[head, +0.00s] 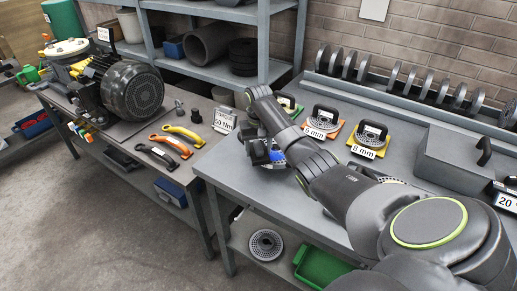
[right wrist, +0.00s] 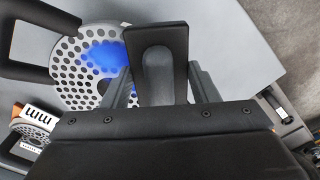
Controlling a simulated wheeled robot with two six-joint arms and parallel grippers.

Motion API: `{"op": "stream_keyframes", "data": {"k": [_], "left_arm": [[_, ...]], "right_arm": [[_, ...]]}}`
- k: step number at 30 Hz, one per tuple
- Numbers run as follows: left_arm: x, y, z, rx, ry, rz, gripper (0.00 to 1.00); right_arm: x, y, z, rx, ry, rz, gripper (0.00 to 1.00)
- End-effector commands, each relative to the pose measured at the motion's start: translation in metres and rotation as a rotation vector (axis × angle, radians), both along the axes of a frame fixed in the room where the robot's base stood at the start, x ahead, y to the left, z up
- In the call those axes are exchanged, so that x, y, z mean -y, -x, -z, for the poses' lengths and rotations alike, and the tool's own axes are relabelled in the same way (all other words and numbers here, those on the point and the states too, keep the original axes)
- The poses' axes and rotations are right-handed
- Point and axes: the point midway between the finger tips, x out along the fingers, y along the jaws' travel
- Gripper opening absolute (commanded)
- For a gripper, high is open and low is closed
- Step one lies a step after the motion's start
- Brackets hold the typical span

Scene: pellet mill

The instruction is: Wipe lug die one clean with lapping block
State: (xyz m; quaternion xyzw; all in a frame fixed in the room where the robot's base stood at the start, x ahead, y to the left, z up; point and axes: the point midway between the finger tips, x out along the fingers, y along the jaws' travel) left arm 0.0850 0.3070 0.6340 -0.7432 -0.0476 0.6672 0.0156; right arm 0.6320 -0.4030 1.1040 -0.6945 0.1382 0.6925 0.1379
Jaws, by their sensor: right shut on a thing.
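My right gripper (head: 266,152) is low over the front left of the grey bench. In the right wrist view its fingers (right wrist: 160,88) are shut on a black block with a rounded grip, the lapping block (right wrist: 172,28). A perforated grey die (right wrist: 72,92) with a black lug handle (right wrist: 30,38) lies beside and partly behind the block. A bright blue smear (right wrist: 100,58) covers part of its upper face. I cannot tell whether the block touches the die. My left gripper is out of view.
Two more handled dies, on an orange plate (head: 309,133) and a yellow plate (head: 362,152), stand behind my arm. A grey box (head: 455,160) stands at the right. A "59 Nm" sign (head: 224,121) stands near the bench's left end. Bare bench top lies right of the gripper.

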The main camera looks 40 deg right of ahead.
Motion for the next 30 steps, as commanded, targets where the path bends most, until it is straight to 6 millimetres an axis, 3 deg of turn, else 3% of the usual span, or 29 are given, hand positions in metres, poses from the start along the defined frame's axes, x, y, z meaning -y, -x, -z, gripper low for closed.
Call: {"op": "stream_keyframes", "data": {"k": [30], "left_arm": [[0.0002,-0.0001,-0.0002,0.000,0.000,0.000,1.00]], "right_arm": [[0.0055,-0.0014,-0.0016,0.001,0.003,0.002,0.07]]}}
